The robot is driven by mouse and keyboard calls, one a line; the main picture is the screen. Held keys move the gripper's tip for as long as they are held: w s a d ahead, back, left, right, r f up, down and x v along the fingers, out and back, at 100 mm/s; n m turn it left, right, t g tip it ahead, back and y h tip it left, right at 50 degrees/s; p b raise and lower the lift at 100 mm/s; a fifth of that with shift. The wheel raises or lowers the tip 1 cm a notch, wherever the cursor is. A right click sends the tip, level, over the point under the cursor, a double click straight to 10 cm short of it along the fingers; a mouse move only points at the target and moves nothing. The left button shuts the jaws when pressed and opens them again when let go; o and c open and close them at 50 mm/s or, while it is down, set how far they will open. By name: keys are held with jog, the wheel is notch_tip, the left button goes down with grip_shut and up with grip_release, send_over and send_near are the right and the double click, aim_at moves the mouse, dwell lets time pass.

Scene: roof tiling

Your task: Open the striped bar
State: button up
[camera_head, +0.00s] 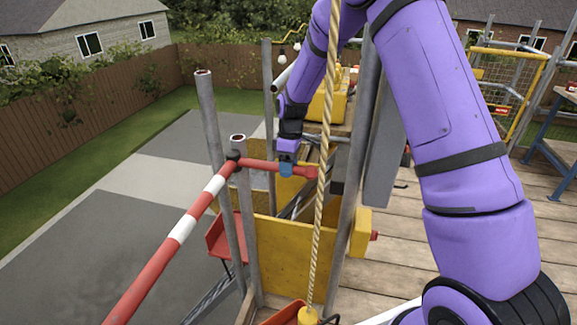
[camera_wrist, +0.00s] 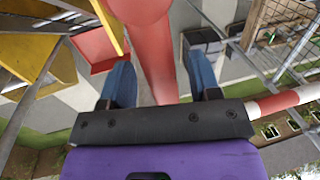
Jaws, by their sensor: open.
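The striped bar (camera_head: 182,230) is red and white. In the head view it runs from the bottom left up to a dark joint at a grey post, and a plain red end continues right from there. My gripper (camera_head: 287,166) is at that red end, right of the post. In the wrist view the red end (camera_wrist: 157,62) lies between the two blue fingers of my gripper (camera_wrist: 160,80), which are apart, with gaps visible beside it. Whether either finger touches it I cannot tell. A red and white stretch (camera_wrist: 283,103) also shows at the wrist view's right.
Grey scaffold posts (camera_head: 212,130) stand around the joint. A yellow board (camera_head: 288,258) is below the bar's red end. Wooden decking (camera_head: 395,255) lies to the right, paving and grass left.

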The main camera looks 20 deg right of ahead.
jog(key=shift+c, duration=0.5)
grip_shut()
